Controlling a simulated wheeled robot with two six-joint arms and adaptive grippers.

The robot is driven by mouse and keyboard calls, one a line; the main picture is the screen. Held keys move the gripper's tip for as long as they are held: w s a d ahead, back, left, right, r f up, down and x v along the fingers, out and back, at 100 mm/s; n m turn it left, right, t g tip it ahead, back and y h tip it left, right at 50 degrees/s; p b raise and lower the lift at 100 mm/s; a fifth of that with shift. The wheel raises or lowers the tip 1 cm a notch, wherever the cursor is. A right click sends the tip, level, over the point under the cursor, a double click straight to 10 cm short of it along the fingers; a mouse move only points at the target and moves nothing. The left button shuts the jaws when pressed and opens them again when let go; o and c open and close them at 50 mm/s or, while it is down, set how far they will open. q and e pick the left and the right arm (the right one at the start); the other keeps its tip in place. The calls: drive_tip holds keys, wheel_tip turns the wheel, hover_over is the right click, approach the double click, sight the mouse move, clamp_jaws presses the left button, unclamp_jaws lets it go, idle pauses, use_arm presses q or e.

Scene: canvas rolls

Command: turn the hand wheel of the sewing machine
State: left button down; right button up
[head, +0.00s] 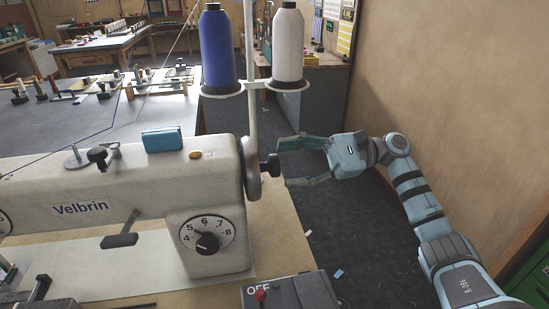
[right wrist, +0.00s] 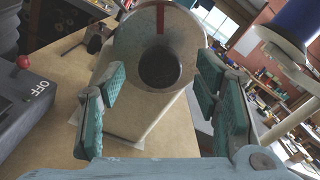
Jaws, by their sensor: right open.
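The white sewing machine (head: 150,190) marked Velbrin stands on a tan table. Its hand wheel (head: 251,170) is a pale disc at the machine's right end, with a dark hub knob (head: 268,163) sticking out to the right. In the right wrist view the wheel (right wrist: 130,45) faces me, with a red mark at its top and the dark knob (right wrist: 160,68) at its centre. My right gripper (head: 285,163) is open, its fingers pointing left, one above and one below the knob's level. It holds nothing. My left gripper is not in view.
A grey switch box (head: 290,291) marked OFF, with a red switch, sits at the table's front right. Blue (head: 218,50) and white (head: 288,45) thread cones stand on a holder behind the wheel. A blue box (head: 162,139) lies on the machine. A wall rises at right.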

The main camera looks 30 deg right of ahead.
sight(275, 165)
drive_tip(key=x, duration=0.4)
drive_tip(key=shift+p, duration=0.3)
drive_tip(key=shift+d, duration=0.1)
drive_tip(key=c, duration=1.1)
drive_tip(key=shift+c, duration=0.2)
drive_tip(key=shift+m, duration=0.3)
